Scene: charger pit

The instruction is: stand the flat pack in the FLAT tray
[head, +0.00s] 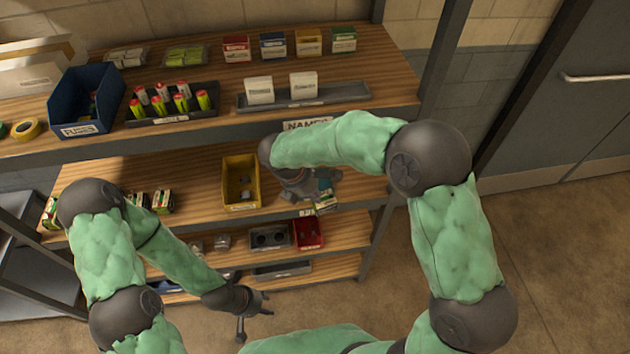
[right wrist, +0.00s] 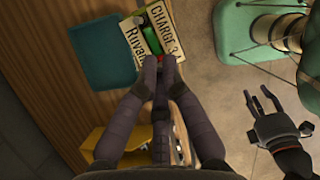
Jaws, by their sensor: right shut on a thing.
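My right gripper (head: 316,198) is at the shelf below the NAMES label, to the right of the yellow bin. In the right wrist view its fingers (right wrist: 156,68) are closed on a cream and green pack (right wrist: 148,33), printed "CHARGE 3" and "Ruva...". The pack also shows in the head view (head: 325,206), partly hidden by the gripper. A teal tray (right wrist: 97,50) lies beside the pack in the wrist view; its label does not show. No FLAT label can be read. My left gripper (head: 258,305) is open and empty in front of the lower shelves; it also shows in the wrist view (right wrist: 263,103).
A yellow bin (head: 240,205) stands left of my right gripper. Similar packs (head: 160,201) stand further left. A red bin (head: 309,233) and a dark tray (head: 270,237) are on the shelf below. The upper shelf edge (head: 210,131) is close to my right forearm.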

